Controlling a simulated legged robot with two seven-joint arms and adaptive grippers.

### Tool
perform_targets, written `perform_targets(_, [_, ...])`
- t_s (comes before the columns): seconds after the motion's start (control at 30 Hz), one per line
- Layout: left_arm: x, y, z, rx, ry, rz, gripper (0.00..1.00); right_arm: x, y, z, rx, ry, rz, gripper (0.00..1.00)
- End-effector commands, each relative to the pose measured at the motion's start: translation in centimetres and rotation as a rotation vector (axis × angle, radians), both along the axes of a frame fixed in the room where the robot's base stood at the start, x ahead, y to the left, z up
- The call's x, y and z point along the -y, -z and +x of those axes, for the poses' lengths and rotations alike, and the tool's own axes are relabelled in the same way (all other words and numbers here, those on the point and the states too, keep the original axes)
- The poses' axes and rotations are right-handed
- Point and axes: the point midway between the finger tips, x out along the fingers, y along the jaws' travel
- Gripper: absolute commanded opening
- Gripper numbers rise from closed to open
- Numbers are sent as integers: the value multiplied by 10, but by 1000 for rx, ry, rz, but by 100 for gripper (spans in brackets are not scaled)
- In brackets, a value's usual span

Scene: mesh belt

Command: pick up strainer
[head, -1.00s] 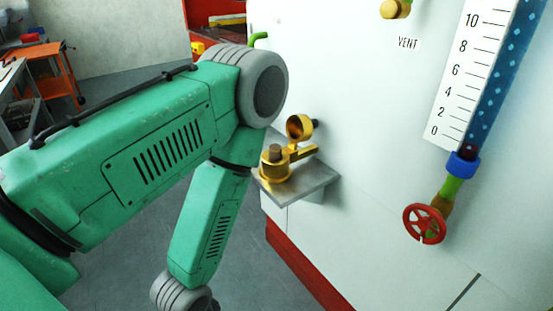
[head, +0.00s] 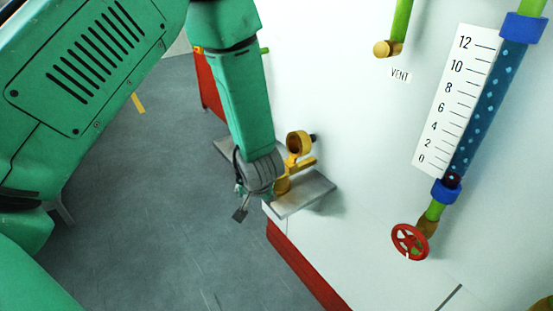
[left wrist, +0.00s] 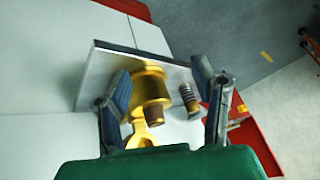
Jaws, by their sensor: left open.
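On a grey metal shelf (head: 312,190) on the white wall is a brass fitting with a round cup (head: 298,143) and a side arm (head: 302,164). In the left wrist view its gold cylindrical body (left wrist: 151,84) and brown plug (left wrist: 153,108) show. A small ribbed cylinder (left wrist: 189,100) stands beside it. I cannot tell which of these is the strainer. My left gripper (head: 252,203) is at the shelf's left side and partly hides the fitting. In the wrist view its open fingers (left wrist: 161,72) stand either side of the gold body and ribbed cylinder. My right gripper is not in view.
To the right on the wall are a scale gauge (head: 458,110), a red handwheel (head: 409,241) and a vent pipe (head: 388,47). A red cabinet (head: 211,88) stands behind my left arm. The grey floor (head: 160,220) at left is clear.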

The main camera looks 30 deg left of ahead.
Motion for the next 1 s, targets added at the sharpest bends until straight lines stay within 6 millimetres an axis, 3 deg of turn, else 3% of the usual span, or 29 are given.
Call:
perform_targets(0.03, [2,-39,24,48,-41,-24,53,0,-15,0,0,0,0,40])
perform_targets(0.1, [5,-73,47,92,-82,-60,53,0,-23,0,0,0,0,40])
perform_targets(0.2, [10,-107,69,137,-121,-105,53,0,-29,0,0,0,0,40])
perform_targets(0.3, [13,-124,80,160,-138,-133,53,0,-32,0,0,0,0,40])
perform_targets(0.43, [10,-115,89,166,-147,-141,53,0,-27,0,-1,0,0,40])
perform_targets(0.7, [-6,-68,111,164,-145,-139,53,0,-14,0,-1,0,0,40])
perform_targets(1.0, [-13,-47,121,166,-145,-139,53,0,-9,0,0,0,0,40])
